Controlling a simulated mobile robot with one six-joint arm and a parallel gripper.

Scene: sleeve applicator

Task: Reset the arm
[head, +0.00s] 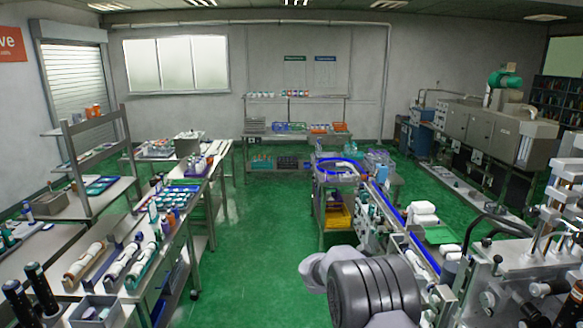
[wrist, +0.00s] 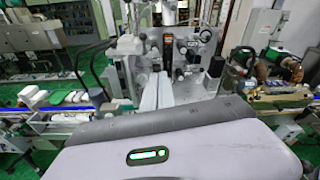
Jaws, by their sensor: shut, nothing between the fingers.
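My arm shows at the bottom of the head view as a thick dark grey ribbed joint (head: 375,290) with lighter grey links beside it. The gripper itself is not visible there. In the wrist view, the pale grey housing with a green light fills the bottom. Beyond its dark edge, the two pale fingers of my gripper (wrist: 157,91) lie close together, shut and empty. They point toward a metal sleeve applicator machine (wrist: 185,65), with no contact visible. The machine also stands at the right of the head view (head: 520,270).
A conveyor with a blue belt (head: 425,256) runs alongside my arm. White rolls (head: 423,212) lie on a green tray beside it. Workbenches with bottles and trays (head: 180,195) line the left. Open green floor (head: 255,240) lies between. Dark hoses (wrist: 88,62) hang at the machine.

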